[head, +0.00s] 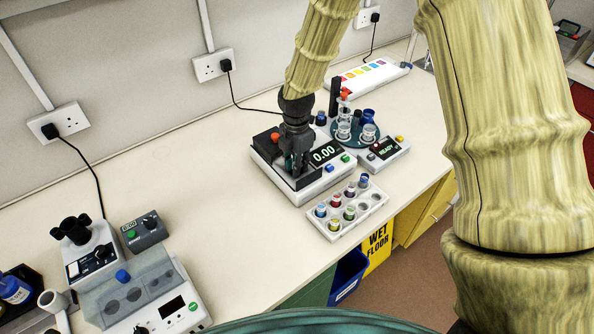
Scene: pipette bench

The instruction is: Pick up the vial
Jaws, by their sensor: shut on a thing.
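My gripper (297,170) points down over the balance (325,190), whose display reads 0.00. It is shut on the vial, which is mostly hidden by the dark fingers. I cannot tell whether the vial touches the balance. A white rack (332,232) stands in front of the balance, to the right of my gripper. It holds several small vials with coloured caps, among them one with a blue cap (364,180). Some places at its right end look empty.
A round teal tray (358,143) with glassware and a device reading READY (383,153) stand behind the rack. A microscope-like device (85,245), a small timer (145,231) and a lidded machine (140,295) stand at left. The bench between is clear.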

